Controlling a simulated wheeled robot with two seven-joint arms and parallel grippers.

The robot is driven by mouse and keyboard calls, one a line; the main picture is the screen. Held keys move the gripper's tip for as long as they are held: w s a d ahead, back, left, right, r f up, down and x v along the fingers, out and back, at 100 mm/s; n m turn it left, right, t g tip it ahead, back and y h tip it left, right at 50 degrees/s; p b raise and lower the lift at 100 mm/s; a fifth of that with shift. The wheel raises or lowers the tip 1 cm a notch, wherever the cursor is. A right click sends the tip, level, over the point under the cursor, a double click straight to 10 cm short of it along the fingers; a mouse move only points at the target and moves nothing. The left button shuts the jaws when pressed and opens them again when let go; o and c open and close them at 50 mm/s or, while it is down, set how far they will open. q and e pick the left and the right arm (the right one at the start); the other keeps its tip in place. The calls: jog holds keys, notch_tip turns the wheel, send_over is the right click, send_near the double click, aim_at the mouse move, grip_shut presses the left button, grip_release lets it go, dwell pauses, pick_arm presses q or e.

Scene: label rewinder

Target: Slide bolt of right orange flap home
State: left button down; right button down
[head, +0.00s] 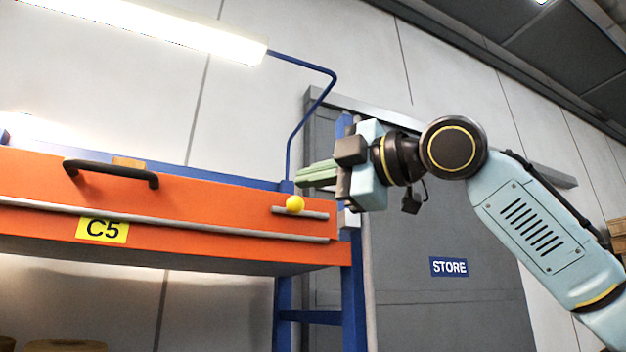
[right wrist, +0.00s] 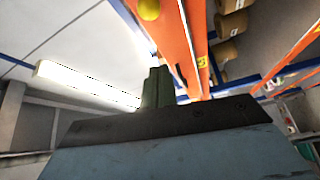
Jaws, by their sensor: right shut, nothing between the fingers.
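The orange flap (head: 210,204) spans the left of the head view, with a black handle (head: 110,172) and a yellow C5 label (head: 102,229). Its bolt shows as a yellow ball knob (head: 295,204) on a short grey bar (head: 318,214) near the flap's right end. My right gripper (head: 300,176) is shut and empty, its green fingers pointing left just above the knob, apart from it in the picture. In the right wrist view the shut fingers (right wrist: 157,88) show below the yellow knob (right wrist: 149,9) and beside the orange flap (right wrist: 185,45). My left gripper is out of view.
A blue post (head: 353,290) stands at the flap's right end, and a bent blue rod (head: 310,110) rises behind it to a lit lamp (head: 150,28). A grey door with a STORE sign (head: 449,267) is behind my right arm.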

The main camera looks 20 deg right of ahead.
aim_at(293, 207)
jog(key=w+p, duration=0.1)
jog(key=w, duration=0.6)
jog(key=shift+w+a+f+p, duration=0.15)
jog(key=shift+w+a+p, duration=0.15)
jog(key=shift+w+p, duration=0.1)
jog(key=shift+d, duration=0.1)
jog(key=d+p, duration=0.5)
jog(key=p, duration=0.2)
dwell(0.3)
